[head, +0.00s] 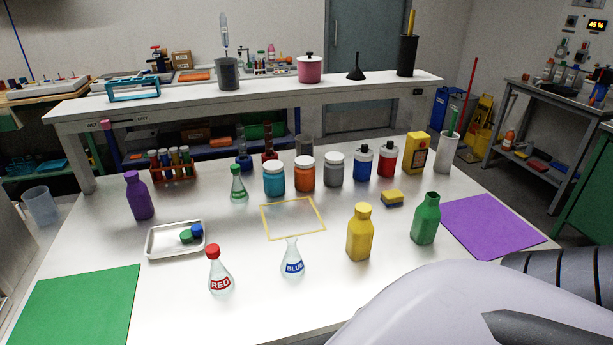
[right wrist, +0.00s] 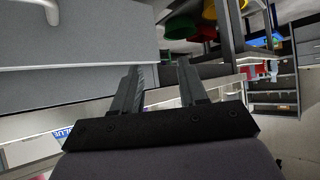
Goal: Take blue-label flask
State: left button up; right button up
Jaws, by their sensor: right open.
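The blue-label flask (head: 292,258) is a clear conical flask with a label reading BLUE. It stands upright on the white table, just below the yellow square outline (head: 293,218). A similar flask with a red cap and RED label (head: 220,271) stands to its left. My right arm comes in at the lower right of the head view, and its gripper is not visible there. In the right wrist view my right gripper (right wrist: 161,82) is open and empty, with furniture beyond its fingers and no flask between them. My left gripper is not in view.
A yellow bottle (head: 360,232) and a green bottle (head: 426,219) stand to the right of the flask. A metal tray (head: 150,246) lies at left. Several jars line the back. Green (head: 75,305) and purple (head: 490,226) mats lie at the sides.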

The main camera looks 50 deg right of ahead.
aim_at(292, 266)
jog(key=z, duration=1.4)
jog(key=i+l+u, duration=0.15)
jog(key=l, duration=1)
jog(key=k, duration=0.05)
